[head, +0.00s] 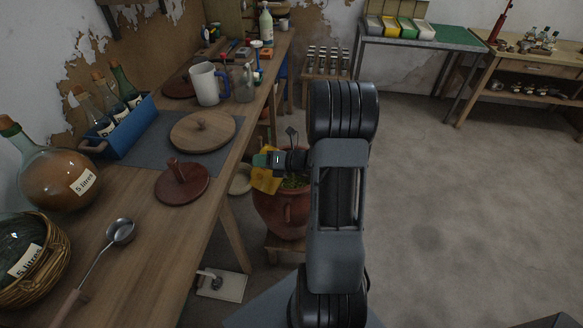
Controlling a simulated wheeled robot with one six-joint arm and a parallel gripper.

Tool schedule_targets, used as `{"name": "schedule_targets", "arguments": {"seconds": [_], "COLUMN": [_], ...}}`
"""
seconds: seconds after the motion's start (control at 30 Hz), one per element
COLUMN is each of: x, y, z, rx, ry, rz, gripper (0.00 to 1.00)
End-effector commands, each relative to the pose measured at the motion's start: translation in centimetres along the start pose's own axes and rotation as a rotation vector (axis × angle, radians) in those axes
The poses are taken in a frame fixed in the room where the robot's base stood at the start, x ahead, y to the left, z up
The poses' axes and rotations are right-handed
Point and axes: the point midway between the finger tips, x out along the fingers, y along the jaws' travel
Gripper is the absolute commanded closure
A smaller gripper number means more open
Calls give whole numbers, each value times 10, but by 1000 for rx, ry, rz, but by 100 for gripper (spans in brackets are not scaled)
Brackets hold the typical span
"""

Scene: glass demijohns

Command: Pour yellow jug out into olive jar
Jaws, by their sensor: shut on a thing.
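The yellow jug (265,181) is in the head view, just right of the workbench's edge. My gripper (268,160) is shut on it and holds it over the left side of the olive jar's mouth. The jug looks tilted; my gripper hides part of it, and I cannot tell what is inside it. The olive jar (284,215) is a round reddish-brown clay pot on a low wooden stool. Green contents show in its mouth, to the right of the jug. I cannot tell whether jug and jar touch.
The workbench (150,225) on the left carries a large demijohn (60,180), a ladle (118,232), a dark red lid (182,186), a wooden lid (203,131), a blue bottle crate (125,130) and a white mug (207,84). Open floor lies to the right.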

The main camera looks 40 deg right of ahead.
Motion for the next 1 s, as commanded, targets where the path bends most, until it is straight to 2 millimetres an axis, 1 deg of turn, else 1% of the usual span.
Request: {"name": "schedule_targets", "arguments": {"seconds": [1.0], "x": [-2], "y": [-5], "z": [6], "rx": [65], "ry": [-2], "rz": [30], "gripper": [100]}}
